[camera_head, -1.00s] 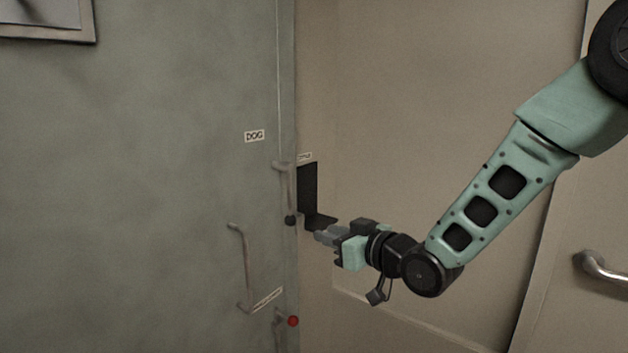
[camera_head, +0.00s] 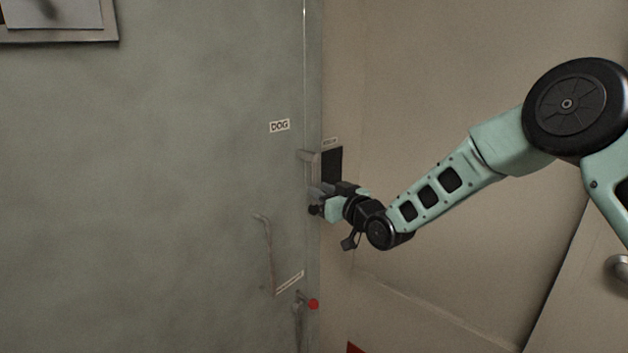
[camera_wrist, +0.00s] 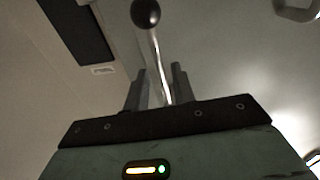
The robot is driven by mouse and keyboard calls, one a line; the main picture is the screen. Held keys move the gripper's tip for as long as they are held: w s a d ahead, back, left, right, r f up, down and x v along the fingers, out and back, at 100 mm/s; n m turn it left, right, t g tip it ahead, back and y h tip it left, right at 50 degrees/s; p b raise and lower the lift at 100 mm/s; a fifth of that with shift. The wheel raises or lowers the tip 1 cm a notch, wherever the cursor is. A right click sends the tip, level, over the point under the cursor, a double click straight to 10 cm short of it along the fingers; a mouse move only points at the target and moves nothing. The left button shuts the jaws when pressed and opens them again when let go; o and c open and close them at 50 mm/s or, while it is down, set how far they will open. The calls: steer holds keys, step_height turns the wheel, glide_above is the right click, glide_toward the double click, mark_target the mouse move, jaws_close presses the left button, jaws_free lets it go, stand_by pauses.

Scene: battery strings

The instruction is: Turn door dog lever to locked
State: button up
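The dog lever (camera_head: 309,157) is at the edge of the grey-green door, below and right of the DOG label (camera_head: 279,125). Its arm hangs down to a black ball knob (camera_head: 314,210). My gripper (camera_head: 318,193) is at the lower part of the lever, just above the knob, and partly hides the arm. In the wrist view, the metal rod (camera_wrist: 157,62) runs between my two fingers (camera_wrist: 160,88) to the black knob (camera_wrist: 146,13). The fingers stand apart with a gap beside the rod, so the gripper looks open around it.
A second lever with a red knob (camera_head: 313,304) is lower on the door edge. A long pull handle (camera_head: 267,250) is left of it. A dark recess plate (camera_head: 331,164) is on the frame, right of the dog lever. A beige wall (camera_head: 430,80) lies beyond.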

mark_target(314, 204)
steer(key=shift+p+x, duration=0.45)
steer(key=shift+x, duration=1.35)
steer(key=shift+c, duration=0.3)
jaws_close()
